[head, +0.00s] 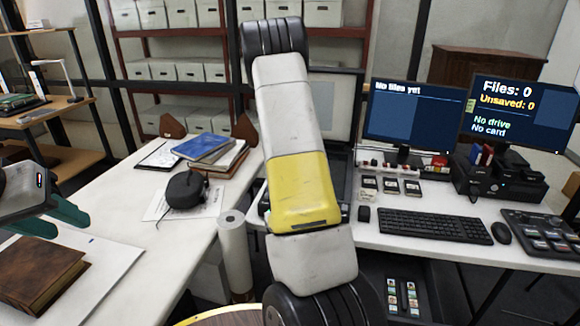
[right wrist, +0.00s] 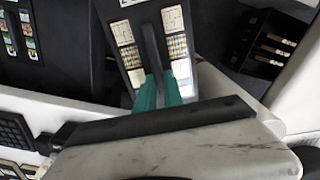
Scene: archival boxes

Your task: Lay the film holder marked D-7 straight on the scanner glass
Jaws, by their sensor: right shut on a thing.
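My right gripper (right wrist: 158,92), in the right wrist view, has its teal fingers closed on the raised dark rib of a black film holder (right wrist: 128,58). The holder carries two columns of pale labels and small coloured patches; no D-7 mark is readable. In the head view my right arm crosses the middle and hides this gripper. The scanner (head: 347,172) stands behind that arm with its pale-lined lid (head: 338,105) raised; its glass is mostly hidden. My left gripper (head: 52,218) is at the left edge, its teal fingers apart and empty, above the left table.
Another film holder (head: 403,297) lies low, below the desk. The desk has a keyboard (head: 434,226), a mouse (head: 502,232) and several small black cards. The left table holds a brown book (head: 40,272), blue books (head: 203,149) and a paper roll (head: 235,255) beside its edge.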

